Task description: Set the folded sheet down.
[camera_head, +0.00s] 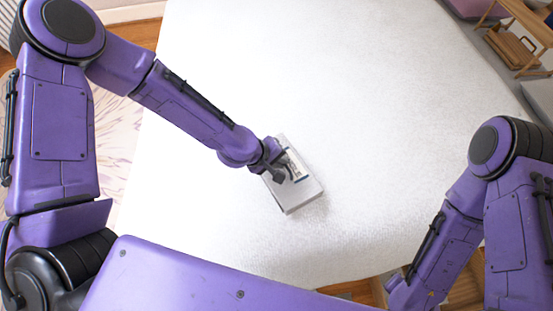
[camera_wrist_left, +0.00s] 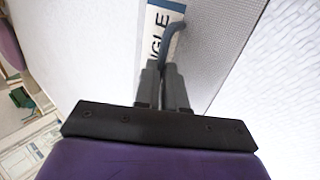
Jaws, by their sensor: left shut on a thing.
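The folded sheet (camera_head: 297,194) is a flat, pale grey rectangular pack with a white and dark-blue label, lying tilted in the picture over the white bed-like surface. In the left wrist view, the pack (camera_wrist_left: 222,45) shows a fine grey texture, the letters "GLE" on its label and a dark blue-grey loop. My left gripper (camera_head: 278,172) is at the pack's upper face, and its fingers (camera_wrist_left: 163,90) are closed together at the loop. I cannot tell whether the pack touches the surface below. My right arm shows at lower right, but its gripper is out of view.
The broad white surface (camera_head: 400,110) is bare around the pack. A wooden shelf unit (camera_head: 515,45) stands at the upper right. A patterned rug (camera_head: 115,140) lies on the floor at left. Wooden floor shows beyond the near edge.

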